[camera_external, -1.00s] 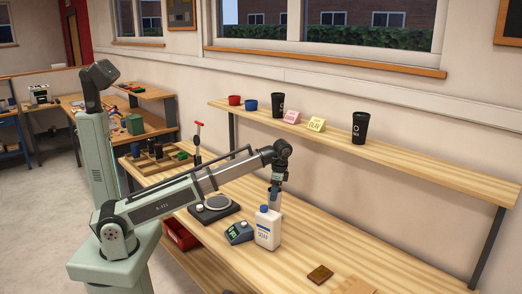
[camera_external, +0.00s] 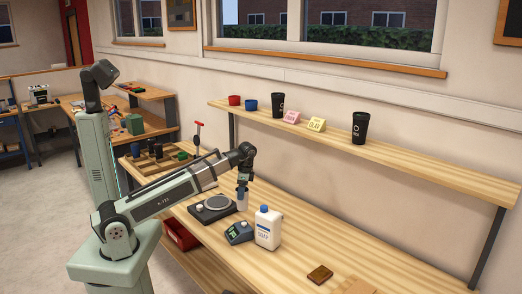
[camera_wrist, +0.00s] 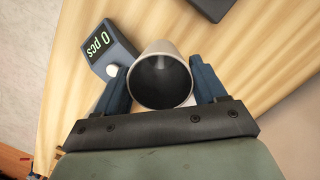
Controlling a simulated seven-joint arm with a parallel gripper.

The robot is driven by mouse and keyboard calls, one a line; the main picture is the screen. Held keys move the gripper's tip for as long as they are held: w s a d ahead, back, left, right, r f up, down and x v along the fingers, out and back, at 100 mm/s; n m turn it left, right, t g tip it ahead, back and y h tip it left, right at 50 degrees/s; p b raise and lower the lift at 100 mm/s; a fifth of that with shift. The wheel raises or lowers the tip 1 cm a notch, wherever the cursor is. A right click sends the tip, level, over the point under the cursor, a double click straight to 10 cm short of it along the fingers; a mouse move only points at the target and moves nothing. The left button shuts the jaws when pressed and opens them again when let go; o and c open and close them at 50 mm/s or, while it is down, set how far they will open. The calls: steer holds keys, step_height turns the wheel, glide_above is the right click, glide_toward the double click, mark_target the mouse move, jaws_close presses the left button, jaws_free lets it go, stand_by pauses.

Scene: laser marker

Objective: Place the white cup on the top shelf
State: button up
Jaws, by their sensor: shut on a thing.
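My gripper (camera_external: 243,190) is above the workbench, beside the round plate of the weighing scale. In the wrist view its two blue fingers (camera_wrist: 162,86) are shut on the white cup (camera_wrist: 162,48), one on each side. The cup looks pale outside and dark inside, with its open mouth towards the camera. The top shelf (camera_external: 420,172) runs along the wall behind the bench, higher than my gripper.
A white bottle (camera_external: 268,231) and display unit (camera_external: 238,233) are on the bench. The shelf's right half is clear.

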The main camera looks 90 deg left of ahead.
mark_target(242, 205)
steer(key=shift+f, duration=4)
steer(key=shift+f, duration=0.1)
steer(key=o, duration=0.7)
step_height(242, 205, up, 12)
steer(key=w, duration=0.1)
steer(key=shift+w, duration=0.4)
